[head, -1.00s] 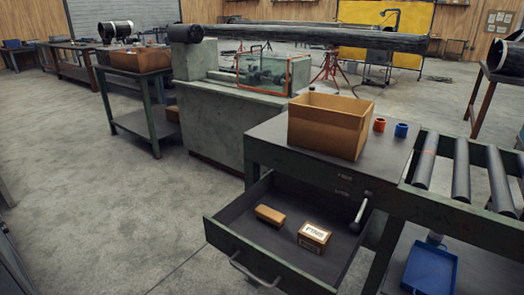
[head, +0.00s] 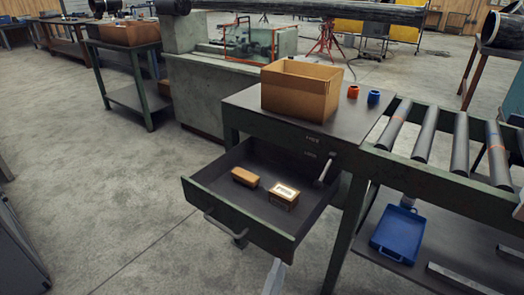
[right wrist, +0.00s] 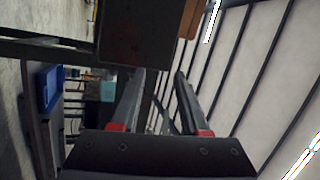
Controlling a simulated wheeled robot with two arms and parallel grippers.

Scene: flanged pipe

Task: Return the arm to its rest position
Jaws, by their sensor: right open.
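My right gripper (right wrist: 158,85) is open and empty in the right wrist view, its two grey fingers with red parts at their bases held apart. That view is rolled onto its side. In the head view a pale grey piece of my right gripper (head: 273,277) shows at the bottom edge, just in front of the open drawer (head: 215,213). Its fingertips cannot be made out there. The drawer also shows as a dark panel in the right wrist view (right wrist: 138,35), ahead of the fingers. My left gripper is not in view.
The drawer holds a brown block (head: 245,177) and a labelled box (head: 283,196). An open carton (head: 300,92), an orange cup (head: 353,91) and a blue cup (head: 374,97) stand on the bench. A blue tray (head: 397,237) lies below the rollers.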

